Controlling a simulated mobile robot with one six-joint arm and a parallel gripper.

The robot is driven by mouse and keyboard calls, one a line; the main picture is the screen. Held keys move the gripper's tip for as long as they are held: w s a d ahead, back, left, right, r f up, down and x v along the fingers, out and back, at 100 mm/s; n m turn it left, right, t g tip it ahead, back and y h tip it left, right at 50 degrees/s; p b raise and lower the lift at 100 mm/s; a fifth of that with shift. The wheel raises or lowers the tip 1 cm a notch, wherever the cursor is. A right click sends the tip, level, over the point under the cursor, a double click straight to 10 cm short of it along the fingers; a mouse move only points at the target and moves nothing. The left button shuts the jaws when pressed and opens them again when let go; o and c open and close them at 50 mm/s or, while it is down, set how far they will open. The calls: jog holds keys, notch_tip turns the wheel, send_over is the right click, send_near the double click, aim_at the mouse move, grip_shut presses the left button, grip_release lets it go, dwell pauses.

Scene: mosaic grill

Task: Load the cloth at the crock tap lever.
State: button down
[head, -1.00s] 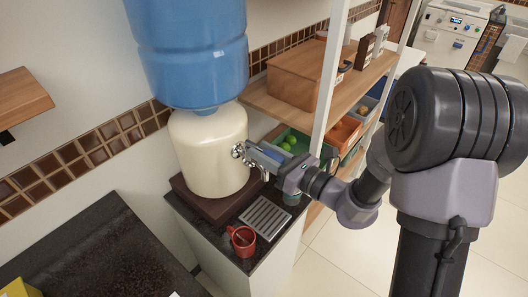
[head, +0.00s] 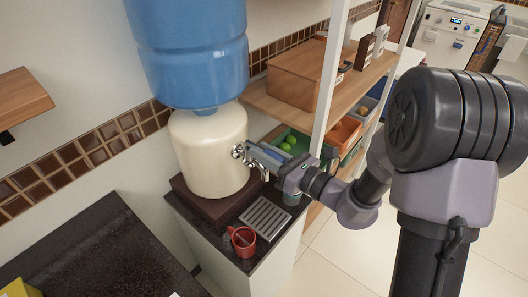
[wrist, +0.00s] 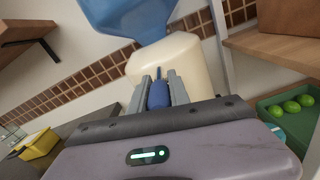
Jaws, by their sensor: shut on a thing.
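The cream crock (head: 212,150) stands on a dark wooden base with a large blue water bottle (head: 195,55) upside down on top. Its metal tap (head: 240,152) is on the side facing my gripper. My gripper (head: 260,158) is at the tap, its fingertips touching or very close to it. In the wrist view, a bunched blue thing, apparently the cloth (wrist: 158,95), is held between the two fingers, in front of the crock. The tap lever is mostly hidden by the fingers, so contact between cloth and lever cannot be told.
A red mug (head: 243,241) stands on the dark counter beside a metal drip grate (head: 266,217), below my gripper. Shelves (head: 262,100) with a wooden box and a green crate (head: 292,143) of green fruit stand close to the right. A white post (head: 328,85) rises near my wrist.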

jog(key=shift+r, duration=0.1)
dwell(0.5)
jog(key=shift+r+p, duration=0.35)
jog(key=shift+p, duration=0.7)
jog(key=h+p, duration=0.1)
jog(key=p, duration=0.2)
jog(key=shift+r+g, duration=0.15)
jog(key=shift+g, duration=0.15)
jog(key=shift+f, duration=0.3)
jog(key=c, duration=1.2)
grip_release()
jog(key=shift+c, duration=0.2)
jog(key=p+v, duration=0.3)
jog(key=v, duration=1.4)
jog(key=shift+d+r, duration=0.2)
jog(key=shift+r, duration=0.05)
